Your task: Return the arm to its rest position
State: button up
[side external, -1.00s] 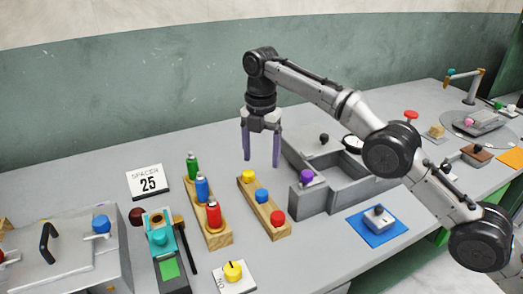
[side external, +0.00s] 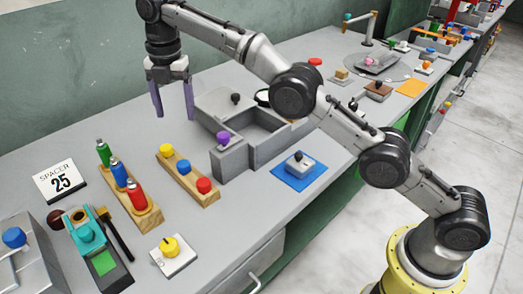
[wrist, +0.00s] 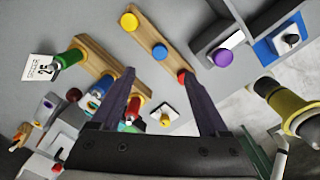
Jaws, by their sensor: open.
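My gripper (side external: 173,103) is open and empty, its two purple fingers pointing down above the workbench in the side external view. In the wrist view its fingers (wrist: 163,95) are spread apart with nothing between them. My arm arches from the yellow base at the lower right up and over to the left. The gripper hangs above and behind the wooden block with the yellow, blue and red knobs (side external: 188,180), touching nothing that I can see.
A wooden rack (side external: 146,213) holds green, blue and red bottles near a "SPACER 25" card (side external: 60,181). A grey open-topped box (side external: 262,150) with a purple knob (side external: 223,137) stands right of the gripper. A blue mat (side external: 300,178) lies in front. The air around the gripper looks clear.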

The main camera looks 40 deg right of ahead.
jog(key=s+d+r+m+t, duration=0.1)
jog(key=s+d+r+m, duration=0.1)
jog(key=s+d+r, duration=0.6)
jog(key=s+d+r+m+t, duration=0.1)
jog(key=s+d+r, duration=0.25)
jog(key=r, duration=0.85)
jog(key=s+d+r+m+t, duration=0.1)
jog(key=s+d+r+m, duration=0.25)
jog(key=s, duration=0.35)
jog(key=s+d+f+m+t, duration=0.1)
jog(key=s+d+f+m, duration=0.25)
jog(key=s, duration=0.55)
jog(key=s+d+f+m, duration=0.1)
jog(key=s+f+m, duration=0.5)
jog(key=f+m, duration=0.2)
jog(key=s+d+f+m+t, duration=0.1)
jog(key=s+f+m, duration=0.6)
jog(key=f, duration=0.4)
jog(key=shift+s+d+f+m, duration=0.15)
jog(key=shift+d+m, duration=0.25)
jog(key=shift+m, duration=0.1)
